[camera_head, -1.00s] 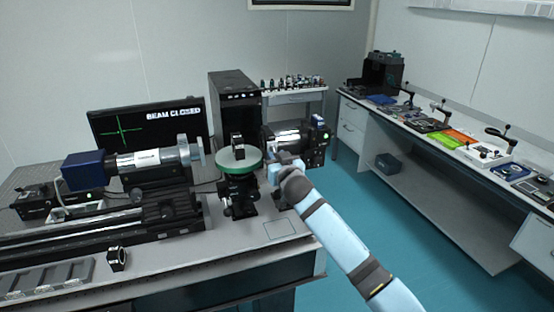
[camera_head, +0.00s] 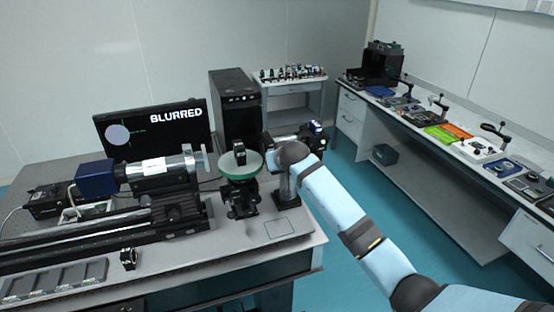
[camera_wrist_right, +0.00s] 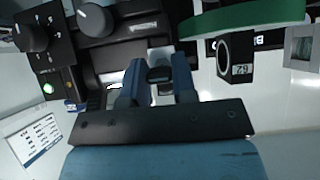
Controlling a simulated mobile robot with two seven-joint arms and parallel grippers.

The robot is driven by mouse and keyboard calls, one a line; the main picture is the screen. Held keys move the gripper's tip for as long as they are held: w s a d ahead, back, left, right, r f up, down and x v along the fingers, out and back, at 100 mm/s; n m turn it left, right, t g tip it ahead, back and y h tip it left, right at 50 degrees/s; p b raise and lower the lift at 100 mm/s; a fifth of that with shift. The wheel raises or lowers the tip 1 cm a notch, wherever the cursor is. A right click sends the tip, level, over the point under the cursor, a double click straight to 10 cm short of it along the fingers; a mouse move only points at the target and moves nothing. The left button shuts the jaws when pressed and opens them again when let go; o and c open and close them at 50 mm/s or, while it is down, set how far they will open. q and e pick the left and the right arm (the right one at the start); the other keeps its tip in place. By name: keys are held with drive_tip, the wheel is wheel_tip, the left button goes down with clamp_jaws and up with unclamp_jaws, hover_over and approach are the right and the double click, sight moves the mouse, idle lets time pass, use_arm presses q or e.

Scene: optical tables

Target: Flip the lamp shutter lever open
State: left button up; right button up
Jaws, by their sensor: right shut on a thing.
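The lamp (camera_head: 316,134), a black and silver housing, stands at the right end of the optical table, partly hidden by my right arm. My right gripper (camera_wrist_right: 158,84) is at the lamp's near side. Its two blue fingers are closed on a small dark lever (camera_wrist_right: 160,74), seen in the right wrist view. In the head view the fingers and lever are hidden behind my wrist. The monitor (camera_head: 155,127) reads "BLURRED" and shows a pale round spot beside a green cross. My left gripper is not in view.
A green-rimmed round stage (camera_head: 240,172) with a black mount (camera_head: 239,152) stands just left of my right gripper. The wrist view shows lamp knobs (camera_wrist_right: 97,20) and a green light (camera_wrist_right: 48,88). A silver tube (camera_head: 165,170) lies further left.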

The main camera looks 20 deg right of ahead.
drive_tip(key=shift+w+r+g, duration=0.15)
drive_tip(key=shift+r+g, duration=0.15)
drive_tip(key=shift+g, duration=0.6)
drive_tip(key=shift+w+r+g, duration=0.1)
drive_tip(key=shift+r+g, duration=0.2)
drive_tip(key=shift+g, duration=0.9)
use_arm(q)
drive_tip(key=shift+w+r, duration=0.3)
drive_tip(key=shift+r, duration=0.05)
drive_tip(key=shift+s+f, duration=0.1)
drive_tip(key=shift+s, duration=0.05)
use_arm(e)
drive_tip(key=shift+g, duration=0.4)
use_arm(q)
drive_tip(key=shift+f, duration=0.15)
use_arm(e)
drive_tip(key=o, duration=0.9)
drive_tip(key=shift+w, duration=0.1)
drive_tip(key=shift+r, duration=0.15)
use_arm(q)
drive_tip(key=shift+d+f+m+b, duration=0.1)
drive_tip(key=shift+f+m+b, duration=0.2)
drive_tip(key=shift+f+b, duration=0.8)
use_arm(e)
drive_tip(key=shift+v, duration=6.85)
